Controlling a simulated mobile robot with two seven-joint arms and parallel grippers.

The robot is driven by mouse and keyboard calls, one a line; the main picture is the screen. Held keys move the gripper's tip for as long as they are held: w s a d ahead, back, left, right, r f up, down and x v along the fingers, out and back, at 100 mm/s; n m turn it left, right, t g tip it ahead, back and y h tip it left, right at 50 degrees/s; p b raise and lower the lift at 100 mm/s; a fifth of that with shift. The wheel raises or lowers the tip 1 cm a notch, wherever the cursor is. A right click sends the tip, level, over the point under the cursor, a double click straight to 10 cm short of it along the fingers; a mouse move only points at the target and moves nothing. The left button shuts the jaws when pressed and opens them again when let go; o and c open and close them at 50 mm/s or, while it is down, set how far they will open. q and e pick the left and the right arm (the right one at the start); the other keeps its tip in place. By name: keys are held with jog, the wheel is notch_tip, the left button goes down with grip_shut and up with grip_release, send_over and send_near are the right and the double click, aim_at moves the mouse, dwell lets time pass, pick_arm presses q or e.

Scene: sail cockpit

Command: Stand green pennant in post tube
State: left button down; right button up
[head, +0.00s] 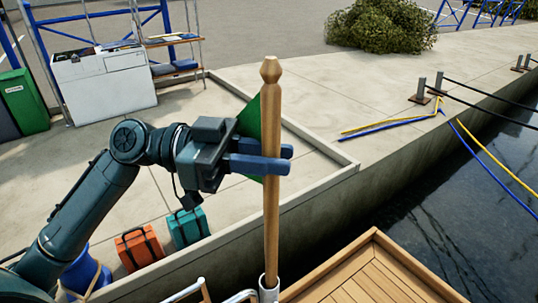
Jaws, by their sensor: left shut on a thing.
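The green pennant (251,121) is a wooden staff (271,215) with a pointed, turned top and green cloth that shows behind my gripper. My left gripper (288,160) has its blue fingers shut on the staff at about mid height. The staff stands close to upright. Its lower end meets the pale post tube (268,289) at the bottom of the picture, and the tip appears to be inside the tube's mouth. How deep it sits is hidden. Much of the cloth is hidden behind the gripper and staff. My right gripper is not in view.
A wooden deck (372,274) with a raised rim lies right of the tube, beside dark water (450,190). On the concrete quay are an orange case (138,249), a teal case (188,227) and a white cabinet (104,84). Blue and yellow ropes (395,125) lie at the quay edge.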

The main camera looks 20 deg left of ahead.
pick_arm(q)
jog(key=c, duration=1.6)
grip_release()
jog(key=o, duration=0.4)
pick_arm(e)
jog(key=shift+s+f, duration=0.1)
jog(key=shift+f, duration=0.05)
pick_arm(q)
jog(key=a+b, duration=0.1)
jog(key=a, duration=0.3)
jog(key=s+a+b, duration=0.1)
jog(key=a, duration=0.3)
jog(key=a+b, duration=0.1)
jog(key=a, duration=0.4)
jog(key=shift+s, duration=0.3)
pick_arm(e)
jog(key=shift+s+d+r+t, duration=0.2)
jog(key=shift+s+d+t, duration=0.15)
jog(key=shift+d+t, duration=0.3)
